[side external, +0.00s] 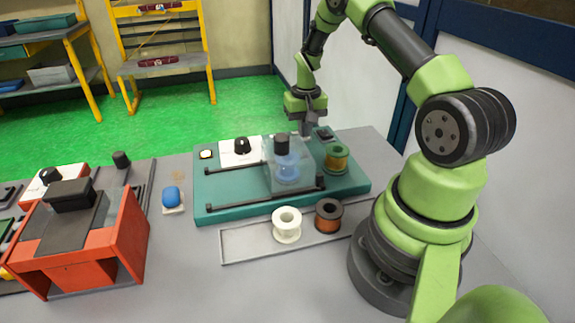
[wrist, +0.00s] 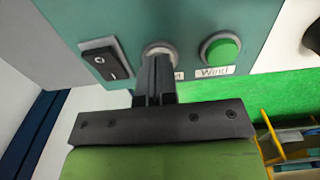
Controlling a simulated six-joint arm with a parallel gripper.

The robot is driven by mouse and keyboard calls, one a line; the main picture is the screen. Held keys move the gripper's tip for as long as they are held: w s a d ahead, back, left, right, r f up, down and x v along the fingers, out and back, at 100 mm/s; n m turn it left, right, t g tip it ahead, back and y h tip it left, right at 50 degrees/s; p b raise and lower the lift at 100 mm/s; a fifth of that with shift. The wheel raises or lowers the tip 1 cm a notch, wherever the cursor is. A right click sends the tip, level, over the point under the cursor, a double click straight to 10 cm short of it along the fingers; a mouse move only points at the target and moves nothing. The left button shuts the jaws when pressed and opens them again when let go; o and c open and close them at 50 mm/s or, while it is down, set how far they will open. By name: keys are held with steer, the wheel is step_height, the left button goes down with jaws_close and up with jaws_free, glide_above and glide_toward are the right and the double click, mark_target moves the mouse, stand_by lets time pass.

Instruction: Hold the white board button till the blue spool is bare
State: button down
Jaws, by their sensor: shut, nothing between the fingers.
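My gripper (side external: 305,130) is shut and empty, pointing down at the back right of the teal board (side external: 228,196). In the wrist view, the shut fingertips (wrist: 155,62) are over a round pale button (wrist: 160,46) and cover most of it. They look in contact, but I cannot tell how far it is pressed. Its label is mostly hidden. The blue spool (side external: 286,166) stands under a clear cover (side external: 309,177) with a black top at the middle of the board. I cannot tell how much wire is on it.
A green button (wrist: 221,48) labelled Wind and a black rocker switch (wrist: 104,61) flank the fingers. A green-ended spool with copper wire (side external: 337,159) stands close to my gripper. White (side external: 287,225) and copper (side external: 328,216) spools stand in a front tray (side external: 246,254).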

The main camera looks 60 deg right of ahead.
steer(key=shift+r, duration=3.55)
steer(key=shift+a+r, duration=0.1)
steer(key=shift+r, duration=0.05)
steer(key=s+a+r+n+t, duration=0.2)
steer(key=a+r+t, duration=0.1)
steer(key=a+r, duration=1.2)
steer(key=s+a+r+n+t+y, duration=0.2)
steer(key=s+a+r+n+t, duration=0.1)
steer(key=s+a, duration=0.7)
steer(key=s+r+t, duration=0.1)
steer(key=s+r, duration=0.1)
steer(key=s, duration=0.1)
steer(key=shift+s+a, duration=0.3)
steer(key=shift+s, duration=0.1)
